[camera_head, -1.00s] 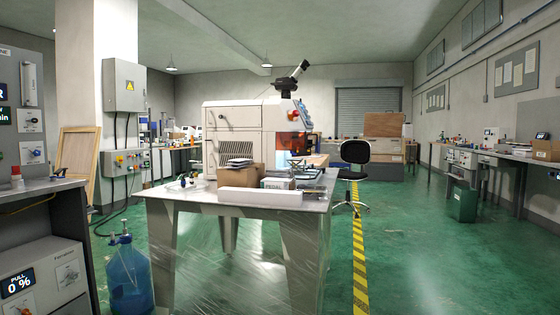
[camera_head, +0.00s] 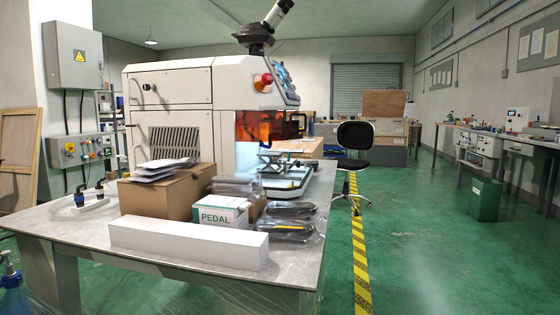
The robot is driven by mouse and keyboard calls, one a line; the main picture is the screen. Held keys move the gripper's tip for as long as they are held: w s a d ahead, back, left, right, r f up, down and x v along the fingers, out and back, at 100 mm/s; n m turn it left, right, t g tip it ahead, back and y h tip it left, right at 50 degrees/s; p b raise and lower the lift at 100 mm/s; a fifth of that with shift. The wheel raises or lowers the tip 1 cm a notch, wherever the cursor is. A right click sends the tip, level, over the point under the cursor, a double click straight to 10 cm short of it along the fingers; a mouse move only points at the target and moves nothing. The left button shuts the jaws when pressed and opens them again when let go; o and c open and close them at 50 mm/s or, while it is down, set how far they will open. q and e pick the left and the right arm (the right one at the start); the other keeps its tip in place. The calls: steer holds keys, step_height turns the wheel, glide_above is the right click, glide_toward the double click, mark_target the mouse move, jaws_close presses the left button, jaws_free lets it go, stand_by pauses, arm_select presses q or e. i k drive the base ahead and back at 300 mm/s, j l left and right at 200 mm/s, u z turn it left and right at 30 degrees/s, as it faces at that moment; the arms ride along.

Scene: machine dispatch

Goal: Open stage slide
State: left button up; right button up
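A large white machine (camera_head: 170,95) stands on the far side of a grey metal table, left of the picture's middle. It has an orange see-through window (camera_head: 257,130) at its right front, a red knob (camera_head: 263,81) above that, and a microscope-like eyepiece head (camera_head: 262,28) on top. A flat stage-like plate (camera_head: 284,184) sits at the machine's right foot, partly hidden behind boxes. I cannot tell from here whether a slide on it is open. Neither of my grippers shows.
The table (camera_head: 290,270) carries a long white block (camera_head: 188,246), a brown box (camera_head: 165,192), a PEDAL box (camera_head: 221,216) and packaged tools (camera_head: 285,231). A black chair (camera_head: 355,150) stands right of the table. Green floor (camera_head: 430,250) is clear at right, beyond a yellow-black stripe (camera_head: 361,270).

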mark_target(268, 170)
steer(key=i+l+u, duration=0.1)
steer(key=u, duration=0.35)
steer(key=i+l+u, duration=0.15)
steer(key=l+u, duration=0.2)
steer(key=i+l+u, duration=0.1)
steer(key=l+u, duration=0.25)
steer(key=i+l+u, duration=0.1)
steer(key=l+u, duration=0.25)
